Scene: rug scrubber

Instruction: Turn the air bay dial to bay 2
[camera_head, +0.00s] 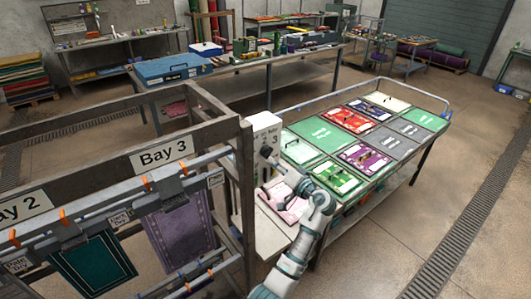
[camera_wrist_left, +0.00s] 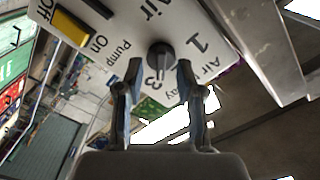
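The air bay dial (camera_wrist_left: 160,56) is a dark grey knob on a white control panel (camera_wrist_left: 115,30) in the left wrist view. The digits 1 and 3 show beside it; I see no 2, and I cannot tell which digit the knob points to. My left gripper (camera_wrist_left: 158,72) is open, its two fingertips on either side of the dial and close to it; contact cannot be told. In the head view the panel (camera_head: 264,125) stands at the end of the rack, and my left gripper (camera_head: 270,157) is in front of it. My right gripper is not in view.
A yellow pump switch (camera_wrist_left: 71,28) sits on the same panel. The metal rack (camera_head: 190,133), with Bay 2 and Bay 3 signs and hanging rugs (camera_head: 180,232), stands at left. A table (camera_head: 345,207) with colored folded pieces is at right.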

